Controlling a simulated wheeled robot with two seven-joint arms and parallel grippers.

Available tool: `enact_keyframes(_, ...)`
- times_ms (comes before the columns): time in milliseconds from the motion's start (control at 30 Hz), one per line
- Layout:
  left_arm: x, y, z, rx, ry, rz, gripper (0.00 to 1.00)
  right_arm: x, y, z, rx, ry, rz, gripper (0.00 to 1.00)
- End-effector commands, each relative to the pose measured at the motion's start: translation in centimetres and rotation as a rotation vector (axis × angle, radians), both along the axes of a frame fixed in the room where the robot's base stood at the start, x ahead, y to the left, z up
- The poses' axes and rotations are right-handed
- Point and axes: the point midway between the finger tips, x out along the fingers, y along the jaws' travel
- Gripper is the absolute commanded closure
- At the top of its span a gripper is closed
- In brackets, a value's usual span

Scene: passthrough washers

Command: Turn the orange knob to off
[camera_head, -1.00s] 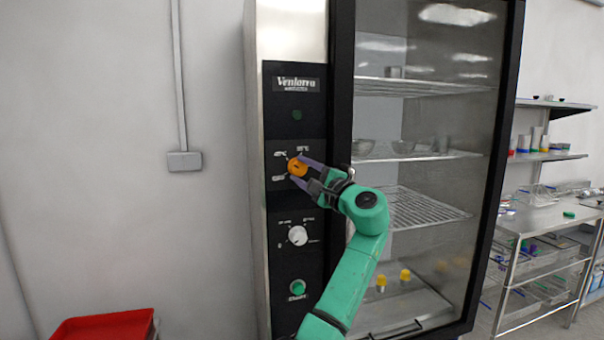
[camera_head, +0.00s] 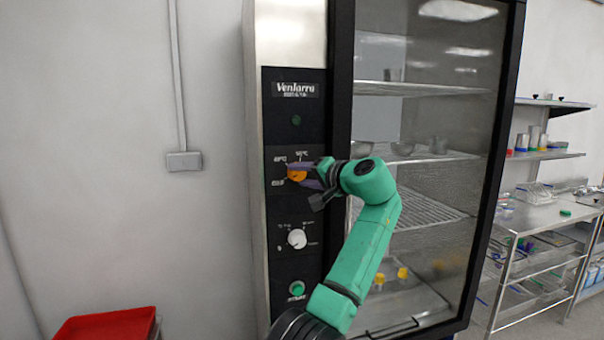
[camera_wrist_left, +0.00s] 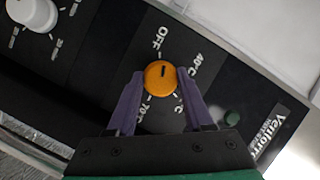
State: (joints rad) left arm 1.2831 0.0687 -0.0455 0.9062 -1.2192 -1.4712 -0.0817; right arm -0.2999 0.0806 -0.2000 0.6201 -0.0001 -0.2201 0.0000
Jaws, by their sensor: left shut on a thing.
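The orange knob (camera_head: 297,174) sits on the black control panel of the tall cabinet, among printed temperature labels. In the left wrist view the knob (camera_wrist_left: 161,77) lies between the two purple fingers of my left gripper (camera_wrist_left: 158,88). My left gripper (camera_head: 304,176) is shut on the knob, one finger on each side. The knob's dark pointer mark is visible in the wrist view and points roughly at the OFF label (camera_wrist_left: 160,38). My right gripper is not in view.
A white knob (camera_head: 297,238) and a green button (camera_head: 297,288) are lower on the panel. The glass cabinet door (camera_head: 430,150) is beside the panel on the right. A red bin (camera_head: 105,326) stands at lower left. A steel cart (camera_head: 540,215) is at the right.

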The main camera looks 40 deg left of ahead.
Motion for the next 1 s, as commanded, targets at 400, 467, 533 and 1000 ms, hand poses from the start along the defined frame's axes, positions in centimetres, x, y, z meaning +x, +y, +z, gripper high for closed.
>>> enact_keyframes(400, -0.04, 0.01, 0.36, -0.106, -0.163, -0.002, 1.00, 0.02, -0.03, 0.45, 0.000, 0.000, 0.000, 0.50)
enact_keyframes(467, -0.04, 0.01, 0.36, -0.112, -0.172, -0.002, 1.00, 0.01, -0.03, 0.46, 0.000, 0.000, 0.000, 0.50)
enact_keyframes(533, -0.02, 0.00, 0.36, -0.116, -0.178, -0.003, 1.00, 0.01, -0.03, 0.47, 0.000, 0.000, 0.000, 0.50)
enact_keyframes(1000, -0.04, 0.02, 0.35, -0.119, -0.182, -0.002, 0.22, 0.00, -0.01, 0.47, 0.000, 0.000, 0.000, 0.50)
